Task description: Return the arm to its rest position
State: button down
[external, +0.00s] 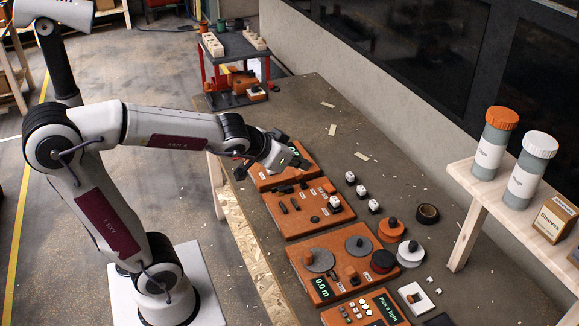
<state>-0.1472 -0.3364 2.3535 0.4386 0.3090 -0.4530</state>
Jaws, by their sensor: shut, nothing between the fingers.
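My arm reaches from its white pedestal (190,280) across to the workbench (330,110). My gripper (297,160) is at the far left part of the row of orange panels, low over the farthest orange panel (265,183). It is shut with nothing held. The gripper's body hides part of that panel, and I cannot tell whether the fingertips touch it.
Nearer orange panels carry black parts (294,204) and grey discs (318,260). Small white cubes (361,190), a black tape roll (428,213) and spools (391,229) lie to the right. A shelf (480,197) holds two jars. The bench beyond my gripper is mostly clear.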

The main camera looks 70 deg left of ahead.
jog(key=s+d+f+m+g+h, duration=0.1)
jog(key=s+d+f+g, duration=0.1)
jog(key=s+d, duration=0.3)
jog(key=s+d+f+m+g+h, duration=0.1)
jog(key=s+d, duration=0.3)
jog(key=s, duration=1)
jog(key=shift+d+f+m+g+h, duration=0.35)
jog(key=shift+f+m+g+h, duration=0.05)
jog(key=shift+f+h, duration=0.15)
jog(key=shift+a, duration=0.15)
dwell(0.5)
